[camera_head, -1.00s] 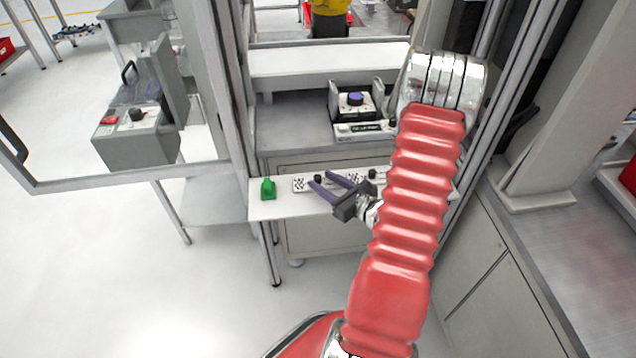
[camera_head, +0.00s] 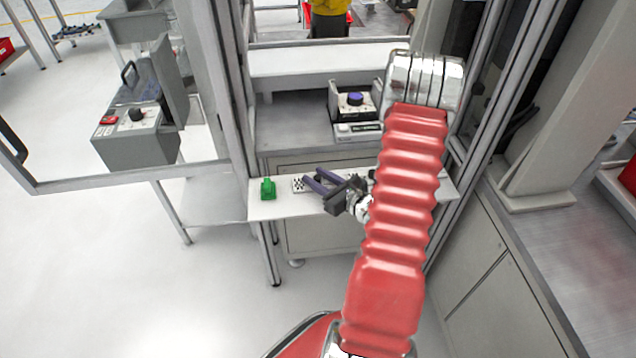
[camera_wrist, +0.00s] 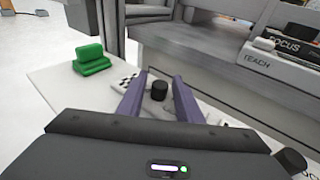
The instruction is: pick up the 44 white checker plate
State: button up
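The white checker plate (camera_head: 299,184) lies on the narrow white shelf (camera_head: 268,212). In the wrist view the checker plate (camera_wrist: 127,79) shows its black and white pattern at its left end, just left of my fingers. A black knob (camera_wrist: 159,91) stands between the two fingers in that view; I cannot tell whether the fingers touch it. My gripper (camera_head: 312,179) is open, with two purple fingers apart, and it also shows in the wrist view (camera_wrist: 160,88). In the head view my gripper hides part of the plate. No number 44 is legible.
A green block (camera_head: 267,188) sits left of the plate on the shelf, also in the wrist view (camera_wrist: 91,60). A control box with a purple knob (camera_head: 355,98) stands behind. A second black knob (camera_wrist: 290,161) is at lower right.

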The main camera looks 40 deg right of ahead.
aim_at(317, 177)
grip_shut()
jog(key=shift+r, duration=0.1)
dwell(0.3)
jog(key=shift+r, duration=4.9)
